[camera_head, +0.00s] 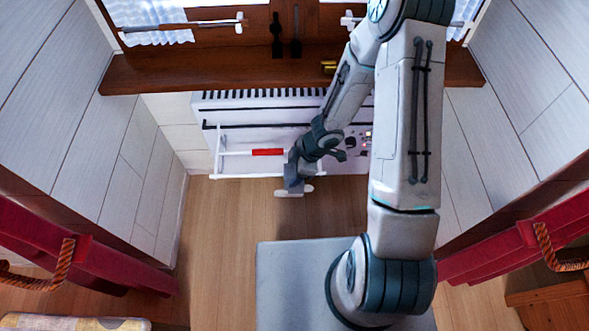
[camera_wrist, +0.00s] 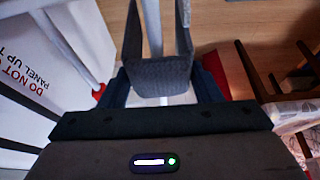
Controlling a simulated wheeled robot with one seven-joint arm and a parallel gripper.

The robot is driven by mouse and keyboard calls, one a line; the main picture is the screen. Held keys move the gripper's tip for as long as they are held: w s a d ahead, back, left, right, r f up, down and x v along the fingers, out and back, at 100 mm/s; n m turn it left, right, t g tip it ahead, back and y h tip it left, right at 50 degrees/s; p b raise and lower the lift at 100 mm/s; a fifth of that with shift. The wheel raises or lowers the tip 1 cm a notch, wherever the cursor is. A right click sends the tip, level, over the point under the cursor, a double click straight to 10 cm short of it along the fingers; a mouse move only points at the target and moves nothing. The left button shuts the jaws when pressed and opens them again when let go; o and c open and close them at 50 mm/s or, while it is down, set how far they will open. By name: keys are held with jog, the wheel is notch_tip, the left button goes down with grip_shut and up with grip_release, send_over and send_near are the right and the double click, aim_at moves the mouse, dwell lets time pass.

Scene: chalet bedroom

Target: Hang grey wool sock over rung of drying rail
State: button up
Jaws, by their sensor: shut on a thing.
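My gripper (camera_head: 294,179) is low in front of the white drying rail (camera_head: 245,177), near the right part of its front rung. In the wrist view my gripper (camera_wrist: 163,92) is shut on the grey wool sock (camera_wrist: 160,75), which sits folded between the dark fingers. A white bar (camera_wrist: 151,25) runs close to the sock, between its raised sides. I cannot tell whether the sock rests on that bar or is only held near it. In the head view the sock is hard to tell from the gripper.
A white heater (camera_head: 260,108) stands behind, under a wooden sill (camera_head: 220,68). Red curtains (camera_head: 70,245) hang at both sides. The wooden floor (camera_head: 225,225) in front is clear.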

jog(key=o, duration=1.1)
jog(key=shift+c, duration=0.2)
jog(key=p+v, duration=0.9)
jog(key=v, duration=0.5)
jog(key=shift+f, duration=0.1)
